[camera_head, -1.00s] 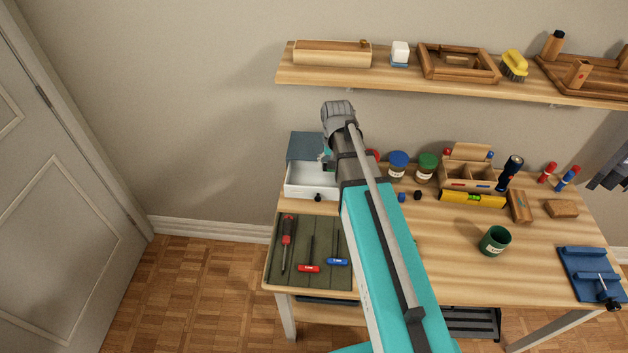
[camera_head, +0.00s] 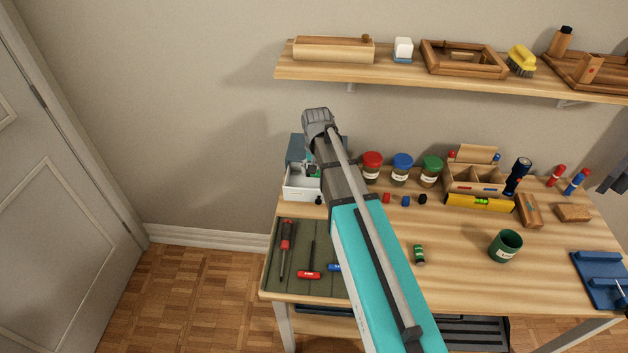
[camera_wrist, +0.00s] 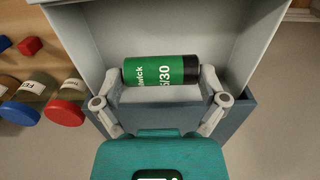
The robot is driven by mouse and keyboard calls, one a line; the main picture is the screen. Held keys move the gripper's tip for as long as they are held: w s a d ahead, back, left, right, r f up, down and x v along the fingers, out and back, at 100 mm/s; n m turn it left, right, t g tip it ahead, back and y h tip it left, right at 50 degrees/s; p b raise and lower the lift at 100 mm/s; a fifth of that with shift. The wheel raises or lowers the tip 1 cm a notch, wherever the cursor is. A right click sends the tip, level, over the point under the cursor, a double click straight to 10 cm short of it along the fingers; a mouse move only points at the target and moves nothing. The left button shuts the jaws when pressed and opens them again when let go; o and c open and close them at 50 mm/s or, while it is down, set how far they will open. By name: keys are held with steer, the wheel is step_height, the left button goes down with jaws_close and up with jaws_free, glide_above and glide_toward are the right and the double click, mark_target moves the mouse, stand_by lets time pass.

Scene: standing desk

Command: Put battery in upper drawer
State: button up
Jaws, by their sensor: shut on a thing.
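My gripper (camera_wrist: 164,76) is shut on a green battery with a black end (camera_wrist: 160,70), gripped across its two ends. In the wrist view the battery lies sideways over the pulled-out upper drawer (camera_wrist: 149,21), within its pale walls. I cannot tell whether it touches the drawer floor. In the head view the drawer (camera_head: 298,193) stands open with a dark knob, in front of the blue-grey cabinet (camera_head: 296,148). My gripper (camera_head: 312,168) is at the drawer there, partly hidden by my arm. A second green battery (camera_head: 419,254) lies on the desk.
Red, blue and green lidded jars (camera_head: 402,168) stand right of the cabinet, with small coloured cubes before them. A green mat (camera_head: 265,270) with screwdrivers lies in front of the drawer. A shelf (camera_head: 430,84) runs above. A green cup (camera_head: 505,245) stands to the right.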

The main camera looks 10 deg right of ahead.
mark_target(315, 185)
steer(key=shift+w+a+f+b, duration=0.3)
steer(key=shift+w+f+b, duration=0.1)
steer(key=shift+f+b, duration=0.3)
steer(key=shift+s+f+b, duration=0.1)
steer(key=shift+f+b, duration=1.2)
steer(key=shift+b, duration=0.05)
steer(key=shift+f, duration=0.15)
steer(key=o, duration=0.9)
step_height(315, 185, up, 8)
steer(key=p, duration=0.7)
steer(key=shift+f+p, duration=0.1)
steer(key=shift+p, duration=0.2)
